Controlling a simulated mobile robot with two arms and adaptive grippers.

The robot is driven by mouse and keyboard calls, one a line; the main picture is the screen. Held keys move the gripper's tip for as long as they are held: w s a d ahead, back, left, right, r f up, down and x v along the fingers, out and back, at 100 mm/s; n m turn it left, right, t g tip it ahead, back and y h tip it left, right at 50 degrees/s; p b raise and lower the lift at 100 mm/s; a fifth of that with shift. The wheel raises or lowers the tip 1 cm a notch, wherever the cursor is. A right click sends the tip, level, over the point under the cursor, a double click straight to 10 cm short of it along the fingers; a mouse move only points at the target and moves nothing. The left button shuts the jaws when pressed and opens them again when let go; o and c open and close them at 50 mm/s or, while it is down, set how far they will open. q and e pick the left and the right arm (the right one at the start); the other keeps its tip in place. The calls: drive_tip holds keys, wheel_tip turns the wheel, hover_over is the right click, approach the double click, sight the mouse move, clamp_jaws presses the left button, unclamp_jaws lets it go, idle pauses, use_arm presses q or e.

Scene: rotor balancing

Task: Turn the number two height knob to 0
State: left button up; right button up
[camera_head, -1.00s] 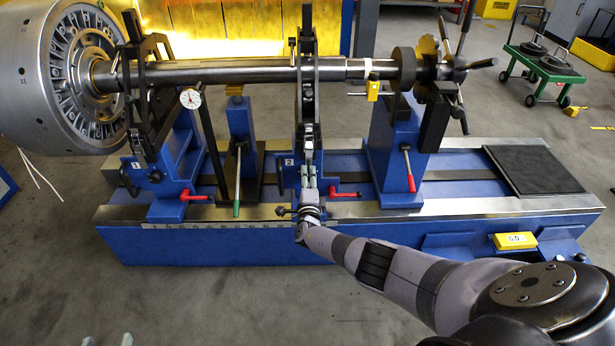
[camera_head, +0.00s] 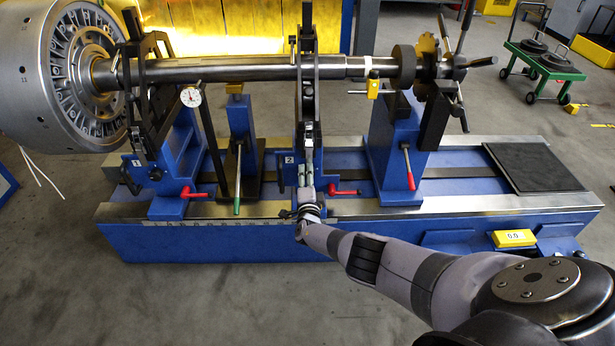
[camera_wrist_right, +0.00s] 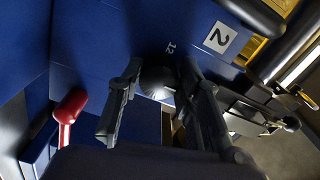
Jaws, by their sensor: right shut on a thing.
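The stand marked 2 (camera_head: 289,161) is blue and carries the middle of the long shaft. Its plate with the 2 label (camera_wrist_right: 220,37) also shows in the right wrist view. The dark round height knob (camera_wrist_right: 156,80) sits between the two fingers of my right gripper (camera_wrist_right: 160,72), beside a small white number that looks like 12. My right gripper is shut on the knob. In the head view my right gripper (camera_head: 306,160) reaches the front of the stand and hides the knob. My left gripper is not in view.
A red lever (camera_head: 345,191) sticks out right of the stand; it also shows in the wrist view (camera_wrist_right: 69,106). Stand 1 (camera_head: 150,172) and a dial gauge (camera_head: 190,97) are to the left. A yellow box (camera_head: 514,238) on the front of the blue bed appears to read 0.0.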

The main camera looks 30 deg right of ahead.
drive_tip(key=shift+d, duration=0.1)
drive_tip(key=o, duration=1.2)
drive_tip(key=shift+c, duration=0.2)
drive_tip(key=v, duration=1.2)
drive_tip(key=shift+s, duration=0.1)
